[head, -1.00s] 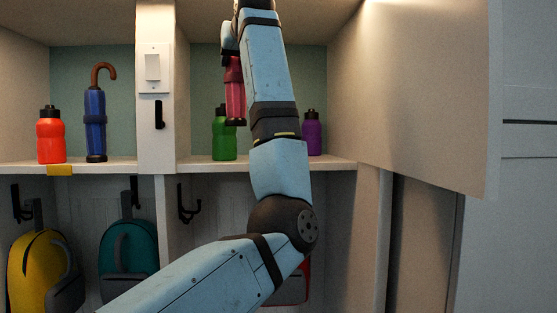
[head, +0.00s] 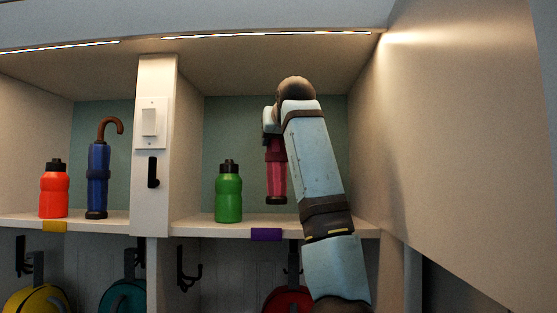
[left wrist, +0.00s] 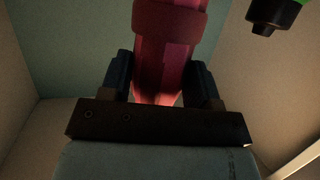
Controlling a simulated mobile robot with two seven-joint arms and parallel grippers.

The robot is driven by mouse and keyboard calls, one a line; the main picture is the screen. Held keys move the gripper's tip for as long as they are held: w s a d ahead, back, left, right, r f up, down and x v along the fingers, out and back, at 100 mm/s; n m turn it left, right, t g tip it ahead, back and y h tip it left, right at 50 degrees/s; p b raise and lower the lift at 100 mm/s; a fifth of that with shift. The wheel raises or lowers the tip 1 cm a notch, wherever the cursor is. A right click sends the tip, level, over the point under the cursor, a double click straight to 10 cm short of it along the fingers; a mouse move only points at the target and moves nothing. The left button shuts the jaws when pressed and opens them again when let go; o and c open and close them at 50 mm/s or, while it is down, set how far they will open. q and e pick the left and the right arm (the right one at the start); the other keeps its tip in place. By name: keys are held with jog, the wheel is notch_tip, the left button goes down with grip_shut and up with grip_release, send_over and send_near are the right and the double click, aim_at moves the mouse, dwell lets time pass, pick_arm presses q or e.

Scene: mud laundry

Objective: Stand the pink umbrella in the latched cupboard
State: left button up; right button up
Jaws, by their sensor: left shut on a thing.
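The pink umbrella (head: 277,178) hangs upright in the right-hand compartment of the cupboard (head: 200,228), its dark tip downward. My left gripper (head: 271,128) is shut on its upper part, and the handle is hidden. In the left wrist view, the umbrella (left wrist: 170,45) sits between the two fingers of the gripper (left wrist: 162,82). The tip appears close to the shelf, but I cannot tell whether it touches. The cupboard door (head: 460,150) is swung open to the right. My right gripper is not in view.
A green bottle (head: 229,195) stands left of the pink umbrella. The left compartment holds a red-orange bottle (head: 54,192) and a blue umbrella (head: 98,180). A post with a switch plate (head: 150,123) divides the compartments. Hooks and bags are below.

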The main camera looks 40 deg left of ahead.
aim_at(280, 153)
pick_arm(q)
jog(key=f, duration=0.3)
jog(key=shift+w+f+p, duration=0.25)
jog(key=shift+f+p, duration=0.1)
jog(key=shift+f, duration=0.05)
jog(key=shift+s+f, duration=0.1)
jog(key=shift+f, duration=0.25)
jog(key=o, duration=1.4)
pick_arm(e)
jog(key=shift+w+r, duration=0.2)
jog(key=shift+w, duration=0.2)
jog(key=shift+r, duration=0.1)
